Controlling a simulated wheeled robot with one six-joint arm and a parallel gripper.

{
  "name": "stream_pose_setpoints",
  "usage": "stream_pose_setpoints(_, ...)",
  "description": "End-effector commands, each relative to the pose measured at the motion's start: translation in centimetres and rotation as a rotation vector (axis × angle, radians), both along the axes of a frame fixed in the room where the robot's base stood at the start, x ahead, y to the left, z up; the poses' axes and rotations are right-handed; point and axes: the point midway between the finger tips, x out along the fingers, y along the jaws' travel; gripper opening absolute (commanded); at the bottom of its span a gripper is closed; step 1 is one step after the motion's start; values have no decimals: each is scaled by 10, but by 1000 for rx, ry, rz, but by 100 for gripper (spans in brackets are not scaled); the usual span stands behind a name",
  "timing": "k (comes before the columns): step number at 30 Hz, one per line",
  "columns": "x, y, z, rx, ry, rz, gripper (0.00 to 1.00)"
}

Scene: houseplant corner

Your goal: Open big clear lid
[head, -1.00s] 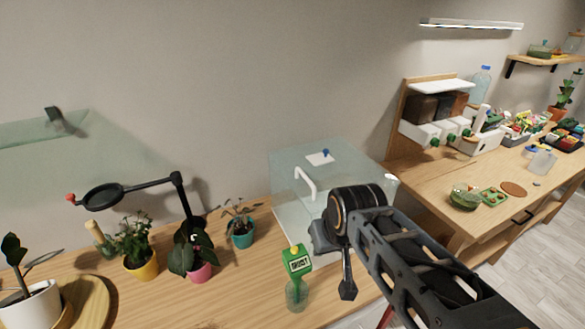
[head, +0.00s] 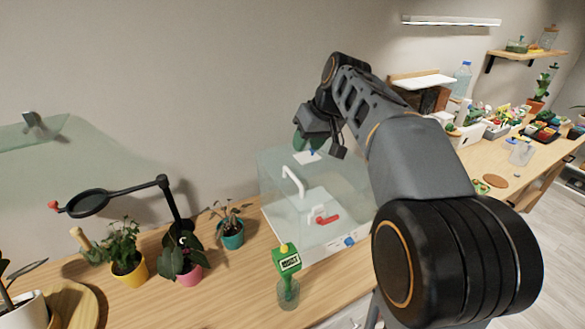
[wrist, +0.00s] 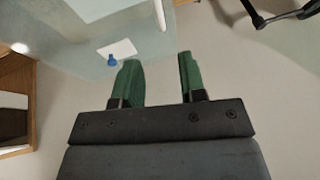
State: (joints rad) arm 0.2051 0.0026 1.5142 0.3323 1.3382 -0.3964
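The big clear lid (head: 272,172) is a see-through box-shaped cover on the wooden table, closed as far as I can tell. A white bar handle (head: 293,181) stands on it, and a white card with a blue knob (head: 307,156) is on its top. In the wrist view the lid (wrist: 75,30) fills the upper left, with the card (wrist: 118,49) and part of the handle (wrist: 159,14). My gripper (head: 300,143) is near the lid's back top edge. In the wrist view its green fingers (wrist: 158,65) are apart with nothing between them.
Inside the box a red-and-white item (head: 325,218) shows. A green moisture meter (head: 288,262) in a glass stands in front. Potted plants (head: 122,245) and a magnifier lamp (head: 88,203) are on the left. A second table (head: 500,165) with several small items is at right.

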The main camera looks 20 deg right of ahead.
Motion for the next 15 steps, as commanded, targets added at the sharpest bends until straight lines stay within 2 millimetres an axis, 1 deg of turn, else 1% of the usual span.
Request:
stream_pose_setpoints(1,3,3,-10,1,5,2,38)
stream_pose_setpoints(6,14,12,-40,0,4,1,38)
stream_pose_setpoints(12,25,20,-69,-2,3,0,38)
stream_pose_setpoints(15,29,22,-80,-1,2,0,38)
